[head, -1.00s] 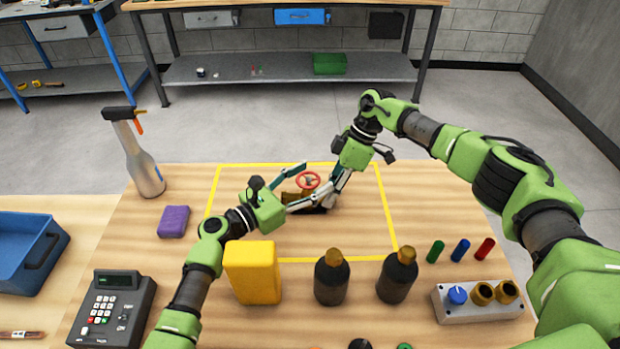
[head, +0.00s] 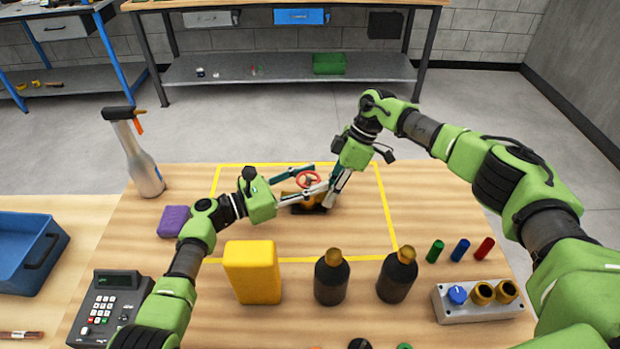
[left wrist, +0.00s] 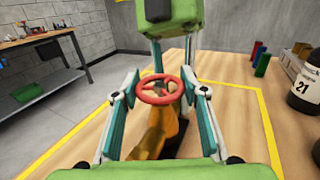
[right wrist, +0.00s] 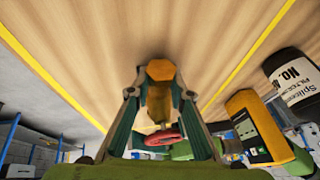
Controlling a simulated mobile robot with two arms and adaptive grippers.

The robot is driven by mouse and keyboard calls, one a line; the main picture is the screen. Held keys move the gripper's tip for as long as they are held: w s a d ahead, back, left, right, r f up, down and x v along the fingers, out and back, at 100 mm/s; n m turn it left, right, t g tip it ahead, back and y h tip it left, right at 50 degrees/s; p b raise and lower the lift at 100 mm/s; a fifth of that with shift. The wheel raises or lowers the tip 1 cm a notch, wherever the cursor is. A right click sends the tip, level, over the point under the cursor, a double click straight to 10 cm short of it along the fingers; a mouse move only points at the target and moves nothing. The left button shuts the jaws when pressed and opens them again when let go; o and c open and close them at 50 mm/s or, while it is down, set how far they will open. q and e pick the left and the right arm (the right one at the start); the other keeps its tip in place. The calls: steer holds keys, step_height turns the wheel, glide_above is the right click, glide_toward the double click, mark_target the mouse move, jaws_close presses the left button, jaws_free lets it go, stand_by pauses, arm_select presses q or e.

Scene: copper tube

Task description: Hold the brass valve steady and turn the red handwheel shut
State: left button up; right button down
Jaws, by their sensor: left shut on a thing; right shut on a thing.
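The brass valve (head: 304,203) stands inside the yellow taped rectangle, mostly hidden by my fingers. Its red handwheel (head: 309,179) is on top; it also shows in the left wrist view (left wrist: 160,90). My left gripper (left wrist: 159,85) comes from the left and is shut on the handwheel, a finger on either side of the rim. My right gripper (right wrist: 159,95) comes from the far right and is shut on the valve body (right wrist: 159,104), below the wheel. The valve's hexagonal end (right wrist: 160,70) shows beyond the right fingertips.
A purple sponge (head: 174,221) and a spray bottle (head: 135,155) are at left. The taped area's right part is clear.

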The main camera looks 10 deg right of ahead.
arm_select(q)
steer(key=shift+w+a+f+m+g, duration=0.2)
steer(key=shift+m+g, duration=0.3)
steer(key=shift+g, duration=0.3)
steer(key=shift+s+d+r+m+g+h, duration=0.1)
steer(key=shift+s+m+g+h, duration=0.2)
steer(key=shift+m+g, duration=0.35)
steer(key=o, duration=1)
steer(key=shift+o, duration=0.7)
steer(key=shift+r, duration=0.1)
steer(key=a, duration=0.8)
steer(key=s+a, duration=0.1)
steer(key=a, duration=0.3)
steer(key=shift+d, duration=0.1)
